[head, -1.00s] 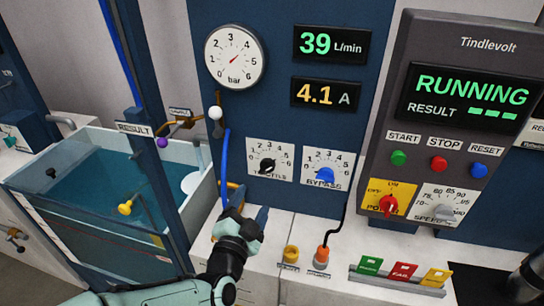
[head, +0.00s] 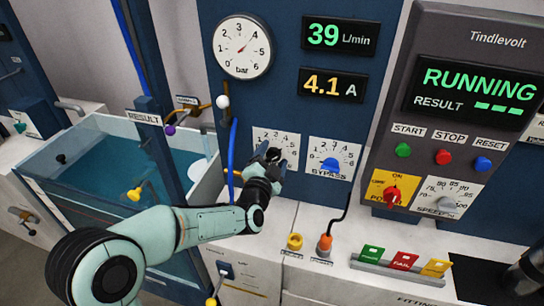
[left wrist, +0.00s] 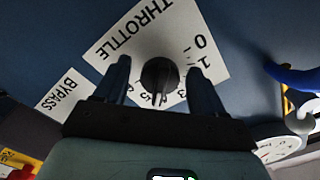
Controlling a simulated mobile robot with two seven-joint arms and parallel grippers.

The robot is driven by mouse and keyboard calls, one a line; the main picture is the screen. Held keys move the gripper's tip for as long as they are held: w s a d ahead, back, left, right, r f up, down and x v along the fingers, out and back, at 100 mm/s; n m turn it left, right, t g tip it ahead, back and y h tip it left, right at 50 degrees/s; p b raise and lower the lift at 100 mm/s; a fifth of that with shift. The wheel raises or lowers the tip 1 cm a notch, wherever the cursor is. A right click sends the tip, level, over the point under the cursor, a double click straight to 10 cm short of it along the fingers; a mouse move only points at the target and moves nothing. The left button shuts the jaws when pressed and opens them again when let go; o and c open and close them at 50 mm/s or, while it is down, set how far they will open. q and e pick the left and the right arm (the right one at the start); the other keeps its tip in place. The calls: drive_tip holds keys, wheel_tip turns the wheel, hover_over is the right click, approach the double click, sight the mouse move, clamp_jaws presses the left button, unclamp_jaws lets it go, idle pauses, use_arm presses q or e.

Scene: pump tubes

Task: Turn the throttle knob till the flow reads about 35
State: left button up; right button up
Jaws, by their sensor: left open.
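The black throttle knob (left wrist: 159,76) sits on its white THROTTLE dial plate (left wrist: 150,34) in the left wrist view. My left gripper (left wrist: 160,82) is open, with one finger on either side of the knob. I cannot tell whether the fingers touch it. In the head view my left gripper (head: 272,156) is in front of the throttle dial plate (head: 290,139) and largely hides the knob. The flow display (head: 340,35) reads 39 L/min. My right gripper is not in view.
The blue BYPASS knob (head: 330,166) is just right of the throttle dial. A pressure gauge (head: 242,46) and a 4.1 A display (head: 333,84) are above. The tester panel (head: 468,82) reads RUNNING. A blue tube (head: 233,150) hangs left of my gripper.

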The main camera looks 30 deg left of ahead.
use_arm(q)
drive_tip(key=c, duration=1.1)
drive_tip(key=shift+o, duration=0.2)
drive_tip(key=shift+f+n+b, duration=0.15)
drive_tip(key=shift+n+b, duration=0.65)
drive_tip(key=shift+b, duration=0.3)
drive_tip(key=shift+n, duration=0.4)
drive_tip(key=o, duration=1.1)
drive_tip(key=shift+c, duration=0.2)
drive_tip(key=shift+s, duration=0.1)
